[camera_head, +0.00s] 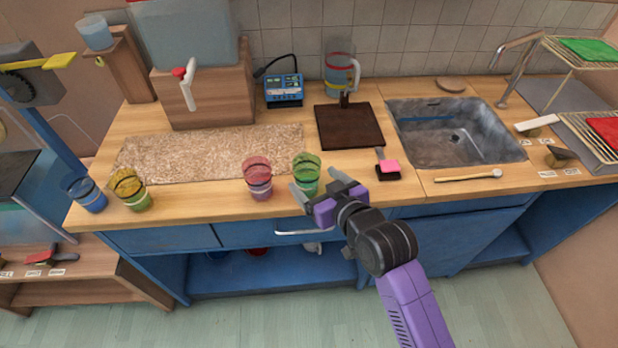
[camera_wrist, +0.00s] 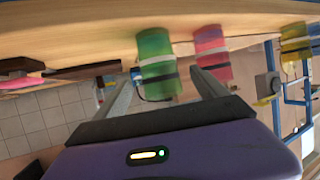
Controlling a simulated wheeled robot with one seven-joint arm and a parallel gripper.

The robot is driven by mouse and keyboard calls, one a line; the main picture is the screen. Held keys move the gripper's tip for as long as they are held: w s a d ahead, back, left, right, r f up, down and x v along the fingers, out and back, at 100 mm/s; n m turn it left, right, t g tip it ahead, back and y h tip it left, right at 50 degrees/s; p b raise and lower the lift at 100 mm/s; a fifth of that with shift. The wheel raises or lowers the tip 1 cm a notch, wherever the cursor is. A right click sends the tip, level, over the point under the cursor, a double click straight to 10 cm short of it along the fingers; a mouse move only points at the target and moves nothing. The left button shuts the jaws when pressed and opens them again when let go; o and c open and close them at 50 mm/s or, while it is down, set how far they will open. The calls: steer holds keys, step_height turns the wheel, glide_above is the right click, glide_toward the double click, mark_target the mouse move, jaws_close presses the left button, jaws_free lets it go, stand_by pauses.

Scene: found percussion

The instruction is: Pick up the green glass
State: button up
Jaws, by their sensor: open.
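The green glass (camera_head: 306,172) stands upright near the front edge of the wooden counter, just right of the pink glass (camera_head: 257,177). My gripper (camera_head: 318,189) is open at the counter's front edge, close to the green glass. In the head view its fingers reach toward the glass, and one finger overlaps its lower part. In the wrist view the green glass (camera_wrist: 158,62) appears ahead, between the two finger tips (camera_wrist: 160,83), with the pink glass (camera_wrist: 211,52) close to the right finger. I cannot tell whether a finger touches either glass.
A yellow-green glass (camera_head: 131,190) and a blue glass (camera_head: 87,193) stand at the counter's left end. A pink-ended tool (camera_head: 387,166) and a dark board (camera_head: 348,127) lie right of the green glass. The sink (camera_head: 455,133) is farther right. A speckled mat (camera_head: 212,152) lies behind the glasses.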

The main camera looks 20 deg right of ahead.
mark_target(302, 169)
steer(key=shift+p+x, duration=0.45)
steer(key=shift+x, duration=2.2)
steer(key=shift+s, duration=0.1)
steer(key=c, duration=1.6)
steer(key=shift+c, duration=0.5)
steer(key=shift+r, duration=0.1)
